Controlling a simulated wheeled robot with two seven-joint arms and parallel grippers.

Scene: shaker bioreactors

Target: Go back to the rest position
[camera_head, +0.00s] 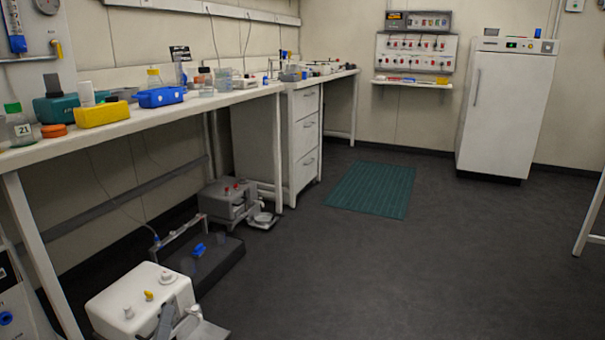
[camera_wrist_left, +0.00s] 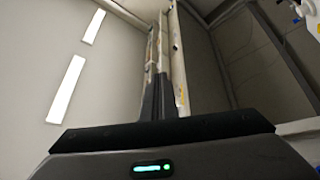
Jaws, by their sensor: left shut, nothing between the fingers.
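My left gripper (camera_wrist_left: 163,82) rises from the lower middle of the left wrist view, with its dark fingers close together and nothing seen between them. A small green light glows on its dark body below. In the head view a dark slanted piece shows low at the left, in front of the white device, but I cannot make out fingertips there. My right gripper is in neither view.
A long bench (camera_head: 190,104) with bottles, a yellow box (camera_head: 102,115) and a blue rack (camera_head: 160,97) runs along the left. A white device (camera_head: 125,295) and a grey device (camera_head: 228,203) stand on the floor. A green mat (camera_head: 371,188) and white fridge (camera_head: 507,105) are farther back. The middle floor is clear.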

